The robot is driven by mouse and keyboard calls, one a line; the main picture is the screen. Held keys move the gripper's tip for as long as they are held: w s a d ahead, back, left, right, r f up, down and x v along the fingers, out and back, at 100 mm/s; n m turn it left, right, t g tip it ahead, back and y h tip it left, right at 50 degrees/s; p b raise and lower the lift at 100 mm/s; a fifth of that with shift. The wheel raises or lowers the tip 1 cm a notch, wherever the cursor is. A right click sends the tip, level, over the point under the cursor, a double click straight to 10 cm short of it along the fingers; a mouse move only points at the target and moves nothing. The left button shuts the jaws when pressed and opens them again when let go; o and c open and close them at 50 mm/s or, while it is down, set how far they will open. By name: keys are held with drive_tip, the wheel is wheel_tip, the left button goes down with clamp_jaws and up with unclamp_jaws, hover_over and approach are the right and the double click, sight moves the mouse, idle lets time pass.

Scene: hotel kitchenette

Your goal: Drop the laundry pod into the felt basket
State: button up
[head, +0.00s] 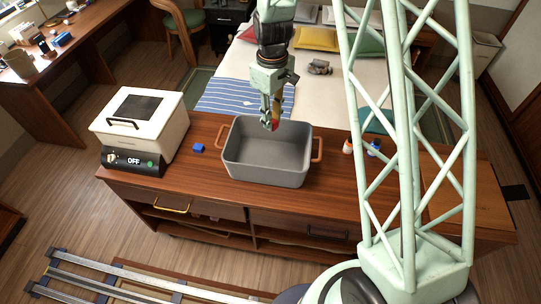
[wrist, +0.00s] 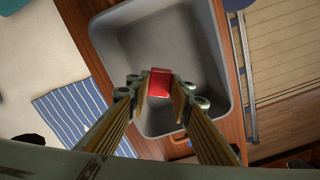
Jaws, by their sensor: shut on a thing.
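The felt basket (head: 265,178) is a grey rectangular tub with brown side handles, standing on the wooden counter. In the wrist view its grey inside (wrist: 190,32) fills the middle and looks empty. My gripper (head: 271,122) points down over the basket, toward its back wall in the head view. It is shut on a small red block-like thing, which I take for the laundry pod (wrist: 159,83). The pod shows between the fingertips against the basket's interior, apart from its walls. In the head view the fingers partly hide it.
A white lidded appliance (head: 145,120) reading OFF stands left of the basket, with a small blue block (head: 198,147) between them. An orange-and-white bottle (head: 348,146) and a blue bottle (head: 374,147) stand to the right. A bed (head: 330,95) lies behind the counter.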

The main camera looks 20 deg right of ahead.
drive_tip(key=shift+f, duration=0.1)
drive_tip(key=shift+f+b, duration=1.3)
drive_tip(key=shift+f, duration=1.6)
drive_tip(key=o, duration=0.8)
drive_tip(key=shift+r, duration=0.15)
drive_tip(key=shift+r, duration=5.85)
